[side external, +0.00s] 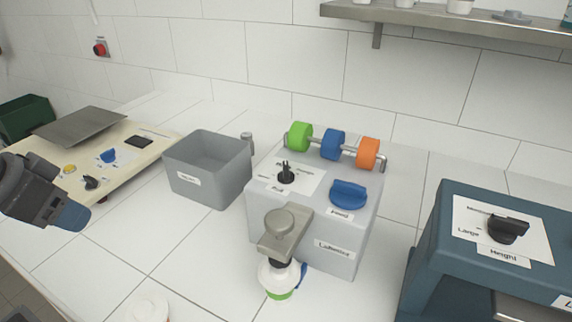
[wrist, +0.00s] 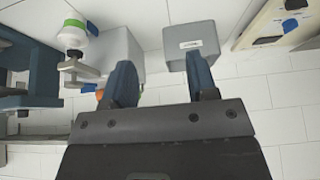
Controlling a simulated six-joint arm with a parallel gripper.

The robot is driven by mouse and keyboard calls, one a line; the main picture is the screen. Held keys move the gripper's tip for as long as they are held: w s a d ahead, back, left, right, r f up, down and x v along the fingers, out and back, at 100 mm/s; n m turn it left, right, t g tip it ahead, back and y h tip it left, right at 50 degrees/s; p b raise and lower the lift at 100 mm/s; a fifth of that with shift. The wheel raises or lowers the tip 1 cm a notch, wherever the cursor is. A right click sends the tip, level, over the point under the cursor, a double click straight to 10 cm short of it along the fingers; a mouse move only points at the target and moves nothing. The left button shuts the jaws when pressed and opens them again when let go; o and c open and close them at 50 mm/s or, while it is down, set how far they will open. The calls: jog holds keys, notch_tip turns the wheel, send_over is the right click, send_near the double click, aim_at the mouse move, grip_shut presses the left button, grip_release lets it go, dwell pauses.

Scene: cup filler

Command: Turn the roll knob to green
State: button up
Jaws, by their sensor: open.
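The roll knob (side external: 286,175) is a small black knob on a white card on top of the grey labeller (side external: 328,245). Its pointer seems to face the back; the card's print is too small to read surely. Green (side external: 299,137), blue (side external: 333,144) and orange (side external: 368,153) rolls sit on a rod behind it. My gripper (side external: 72,214) is at the far left in the side view, well apart from the knob. In the wrist view my gripper (wrist: 160,66) is open with nothing between its blue fingers. The knob cannot be made out there.
A grey bin (side external: 208,168) stands between my gripper and the labeller. A cream machine (side external: 100,160) with small knobs is behind my gripper. A white cup with a green band (side external: 279,278) is under the labeller's front arm. A blue machine (side external: 490,250) stands at right.

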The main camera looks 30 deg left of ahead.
jog(key=o, duration=0.4)
jog(key=w+d+r+m+h, duration=0.1)
jog(key=w+d+r+m, duration=0.1)
jog(key=w+r, duration=0.3)
jog(key=shift+w+d+g, duration=0.2)
jog(key=shift+w+g, duration=0.1)
jog(key=shift+w, duration=0.55)
jog(key=r+m+g+h, duration=0.2)
jog(key=m+g+h, duration=0.1)
jog(key=m, duration=0.7)
send_over(286, 166)
jog(key=s+a, duration=0.3)
jog(key=a, duration=0.2)
jog(key=x, duration=1.3)
jog(key=shift+w+d+f, duration=0.15)
jog(key=shift+w+f, duration=0.1)
jog(key=shift+f, duration=0.05)
jog(key=shift+c, duration=0.2)
jog(key=c, duration=0.9)
